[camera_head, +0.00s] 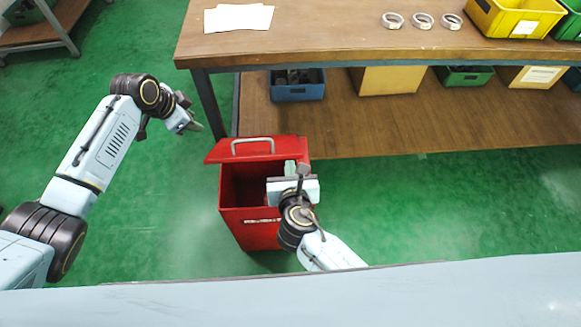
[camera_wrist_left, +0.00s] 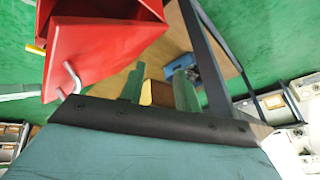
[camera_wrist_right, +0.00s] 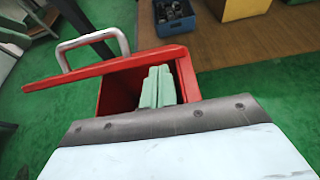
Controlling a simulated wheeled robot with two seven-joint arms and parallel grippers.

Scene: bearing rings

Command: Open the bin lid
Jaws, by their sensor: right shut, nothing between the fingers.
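The red bin (camera_head: 250,228) stands on the green floor in front of the table. Its red lid (camera_head: 222,153), with a metal handle (camera_head: 252,142), is raised at the back edge, and the dark opening shows. My right gripper (camera_head: 291,168) is over the right side of the opening. In the right wrist view its fingers (camera_wrist_right: 158,88) are together and empty, apart from the handle (camera_wrist_right: 92,46). My left gripper (camera_head: 192,126) is left of the bin, off the lid. In the left wrist view its fingers (camera_wrist_left: 158,88) are apart, with the bin (camera_wrist_left: 90,45) beside them.
The wooden table (camera_head: 330,38) stands behind the bin, its leg (camera_head: 208,103) close to the lid. It carries white paper (camera_head: 238,18), metal rings (camera_head: 422,21) and a yellow crate (camera_head: 515,18). A blue crate (camera_head: 298,91) sits on the lower shelf (camera_head: 350,128). The floor at right is free.

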